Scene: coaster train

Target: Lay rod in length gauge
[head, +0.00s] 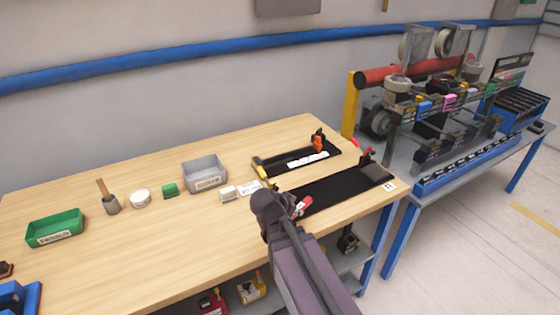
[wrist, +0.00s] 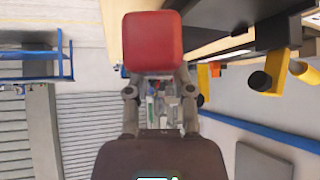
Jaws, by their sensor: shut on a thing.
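My gripper (head: 288,208) is over the left end of a long black fixture (head: 335,190) on the wooden table. In the wrist view, a red block-like piece (wrist: 153,42) fills the space between the fingers of my gripper (wrist: 158,80), which is shut on it. A small red bit (head: 303,204) shows beside the gripper in the head view. I cannot tell whether it is a rod end or a handle. A second black fixture (head: 283,167) with a white strip (head: 308,159) and an orange clamp (head: 318,143) lies behind. I cannot tell which fixture is the length gauge.
A grey bin (head: 205,175), a green block (head: 170,190), a white round dish (head: 140,198), a grey cup (head: 111,205) and a green tray (head: 56,228) stand along the table. A machine bench (head: 470,160) stands right.

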